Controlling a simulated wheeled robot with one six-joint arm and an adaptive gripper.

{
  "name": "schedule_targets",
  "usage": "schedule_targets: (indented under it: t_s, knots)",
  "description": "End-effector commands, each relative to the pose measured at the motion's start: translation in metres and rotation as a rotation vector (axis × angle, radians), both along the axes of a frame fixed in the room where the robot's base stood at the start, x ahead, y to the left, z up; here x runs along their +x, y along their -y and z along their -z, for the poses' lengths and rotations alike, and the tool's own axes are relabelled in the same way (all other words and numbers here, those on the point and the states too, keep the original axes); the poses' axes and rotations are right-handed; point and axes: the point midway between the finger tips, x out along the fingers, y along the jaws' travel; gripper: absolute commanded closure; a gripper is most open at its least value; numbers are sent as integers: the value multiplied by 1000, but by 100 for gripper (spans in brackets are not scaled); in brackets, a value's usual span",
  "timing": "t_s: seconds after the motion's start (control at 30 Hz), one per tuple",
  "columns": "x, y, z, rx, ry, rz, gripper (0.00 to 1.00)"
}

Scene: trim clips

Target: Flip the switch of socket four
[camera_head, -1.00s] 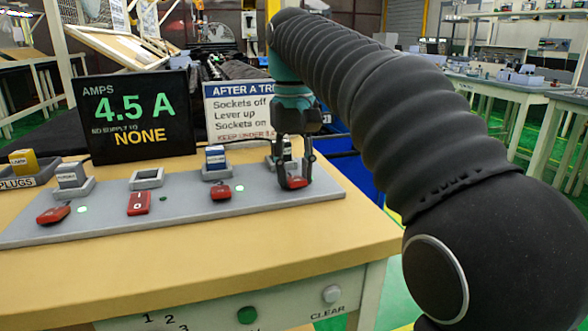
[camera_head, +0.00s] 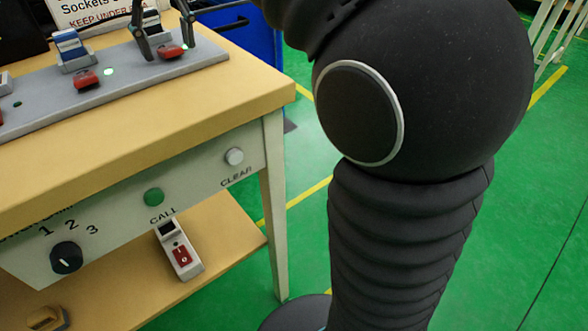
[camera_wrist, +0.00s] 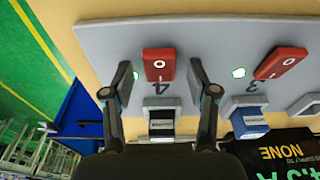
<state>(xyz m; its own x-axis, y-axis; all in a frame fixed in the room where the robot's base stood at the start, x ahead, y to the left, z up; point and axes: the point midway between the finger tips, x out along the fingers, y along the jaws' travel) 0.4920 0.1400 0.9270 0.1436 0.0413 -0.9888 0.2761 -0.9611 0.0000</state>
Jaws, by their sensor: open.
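Switch four is a red rocker (camera_wrist: 159,64) on the grey socket strip (camera_wrist: 200,35), with the number 4 printed beside it. It also shows in the head view (camera_head: 172,51). A plug with a pale label (camera_wrist: 161,126) sits in socket four. A small green light shows beside switch four (camera_head: 190,45). My gripper (camera_wrist: 160,68) is open, with one finger on each side of the switch and nothing held. In the head view my gripper (camera_head: 163,40) stands over the strip's right end. I cannot tell whether the fingers touch the strip.
Switch three (camera_wrist: 281,63) is red, with a lit green light and a blue plug (camera_wrist: 249,122) beside it. The bench front has a black dial (camera_head: 66,257), a green CALL button (camera_head: 154,197) and a white CLEAR button (camera_head: 234,156). A small red-switched unit (camera_head: 180,249) lies on the lower shelf.

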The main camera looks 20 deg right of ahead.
Motion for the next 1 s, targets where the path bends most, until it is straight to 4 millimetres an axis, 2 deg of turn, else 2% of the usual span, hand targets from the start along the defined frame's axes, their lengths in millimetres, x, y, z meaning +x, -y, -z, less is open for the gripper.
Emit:
schedule_targets:
  t_s: [0.03, 0.6, 0.63, 1.0]
  knots:
    - [-2, 1, 9, 12, 42, 0, 42]
    - [-6, 1, 8, 69, 239, -1, 42]
    - [-7, 2, -4, 68, 238, -1, 42]
    - [-27, 8, -56, 68, 236, 0, 42]
